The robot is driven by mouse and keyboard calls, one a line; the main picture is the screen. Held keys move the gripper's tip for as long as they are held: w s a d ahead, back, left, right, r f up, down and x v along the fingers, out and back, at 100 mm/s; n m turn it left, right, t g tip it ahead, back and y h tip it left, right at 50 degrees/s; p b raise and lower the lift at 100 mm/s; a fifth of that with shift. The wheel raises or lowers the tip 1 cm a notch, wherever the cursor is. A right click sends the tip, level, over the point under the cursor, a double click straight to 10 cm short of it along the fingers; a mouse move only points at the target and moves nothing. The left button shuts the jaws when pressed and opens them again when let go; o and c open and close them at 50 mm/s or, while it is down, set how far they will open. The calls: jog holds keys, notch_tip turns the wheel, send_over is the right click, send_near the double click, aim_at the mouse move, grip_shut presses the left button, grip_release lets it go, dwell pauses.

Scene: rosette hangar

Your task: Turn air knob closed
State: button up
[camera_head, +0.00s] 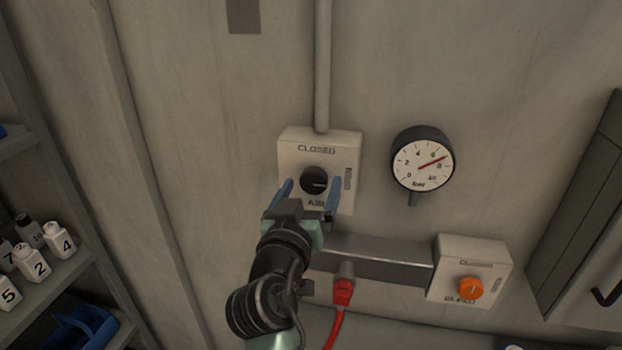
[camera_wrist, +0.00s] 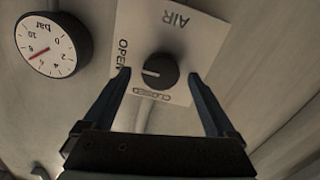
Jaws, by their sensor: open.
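The air knob (camera_head: 314,181) is a black round knob on a light box (camera_head: 320,140) on the wall, with CLOSED at its top and a label on its right side. In the wrist view the knob (camera_wrist: 157,71) has a white mark pointing left, towards OPEN; the lettering AIR and CLOSED also shows. My gripper (camera_head: 309,191) is open, with one blue finger on each side of the knob. In the wrist view the gripper (camera_wrist: 159,76) shows gaps between both fingertips and the knob. Whether the tips reach its depth I cannot tell.
A pressure gauge (camera_head: 422,159) hangs to the right, its needle between 6 and 8. Below right is a box with an orange knob (camera_head: 471,288). A red plug with a hose (camera_head: 343,290) hangs below. Shelves with numbered bottles (camera_head: 33,262) stand at left.

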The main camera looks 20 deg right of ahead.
jog(key=shift+w+d, duration=0.2)
jog(key=shift+w, duration=0.15)
jog(key=c, duration=1.4)
jog(key=shift+o, duration=0.2)
